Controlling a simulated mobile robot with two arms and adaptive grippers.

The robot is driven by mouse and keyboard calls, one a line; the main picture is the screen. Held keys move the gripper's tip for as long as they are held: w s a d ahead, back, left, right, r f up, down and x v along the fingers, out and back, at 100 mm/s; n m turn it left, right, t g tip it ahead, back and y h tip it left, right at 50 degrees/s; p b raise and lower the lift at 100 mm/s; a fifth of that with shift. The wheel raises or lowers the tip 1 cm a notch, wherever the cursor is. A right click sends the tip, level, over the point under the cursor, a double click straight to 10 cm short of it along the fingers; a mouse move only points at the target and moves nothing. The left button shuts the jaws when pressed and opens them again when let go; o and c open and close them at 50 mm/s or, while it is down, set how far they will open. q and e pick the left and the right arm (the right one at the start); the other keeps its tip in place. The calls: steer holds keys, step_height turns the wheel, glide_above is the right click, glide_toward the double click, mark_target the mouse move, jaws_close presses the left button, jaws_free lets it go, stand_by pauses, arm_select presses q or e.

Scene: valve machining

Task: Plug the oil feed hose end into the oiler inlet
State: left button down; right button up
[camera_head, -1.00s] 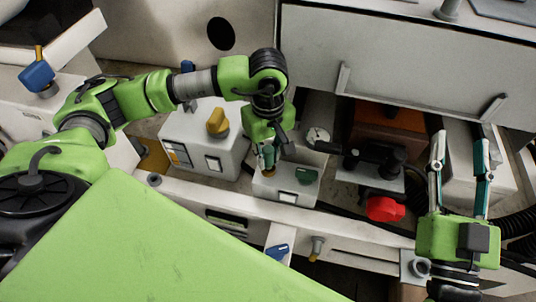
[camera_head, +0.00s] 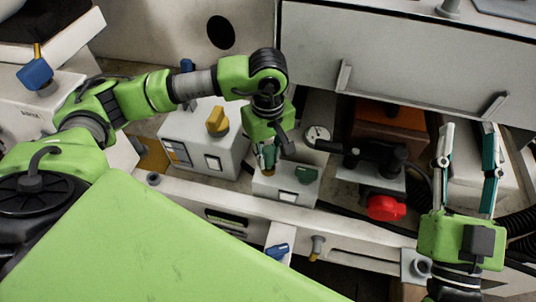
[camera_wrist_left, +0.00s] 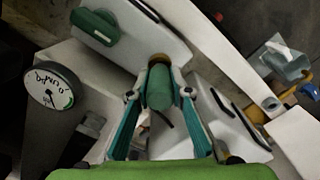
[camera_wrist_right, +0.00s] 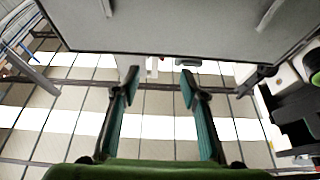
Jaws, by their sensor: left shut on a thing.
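The oiler is a white box (camera_head: 287,187) with a dark green knob (camera_head: 306,175); both also show at the top of the left wrist view (camera_wrist_left: 135,30). A brass ring, taken as the oiler inlet (camera_wrist_left: 158,60), is at the box's edge. My left gripper (camera_wrist_left: 159,92) is shut on a green cylindrical hose end (camera_wrist_left: 160,90), whose far end meets the brass ring. I cannot tell how deep it sits. In the head view my left gripper (camera_head: 267,158) is just above the box and partly hides the hose end. My right gripper (camera_head: 468,130) is open and empty at the right.
A dial gauge (camera_head: 317,135) stands close to the oiler. A white box with a yellow knob (camera_head: 217,122) is to its left. A red knob (camera_head: 385,208) and black fitting lie between the oiler and my right gripper. A blue-handled valve (camera_head: 277,251) is in front.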

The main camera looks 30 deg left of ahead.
arm_select(q)
steer(key=shift+f+b, duration=0.5)
arm_select(e)
steer(key=shift+s+d+r+t+y, duration=0.1)
steer(key=shift+s+r+t, duration=0.35)
steer(key=shift+r, duration=0.25)
steer(key=shift+s+a+r+t+y, duration=0.1)
steer(key=shift+s+r+t, duration=0.4)
steer(key=shift+r, duration=0.25)
steer(key=shift+s+d+r+t+y, duration=0.1)
steer(key=shift+s+r+t, duration=0.35)
steer(key=shift+r, duration=0.25)
steer(key=shift+r, duration=0.1)
arm_select(q)
steer(key=c, duration=1.8)
jaws_free()
steer(key=shift+o, duration=0.2)
steer(key=shift+r, duration=0.15)
step_height(320, 180, up, 12)
steer(key=shift+f, duration=0.15)
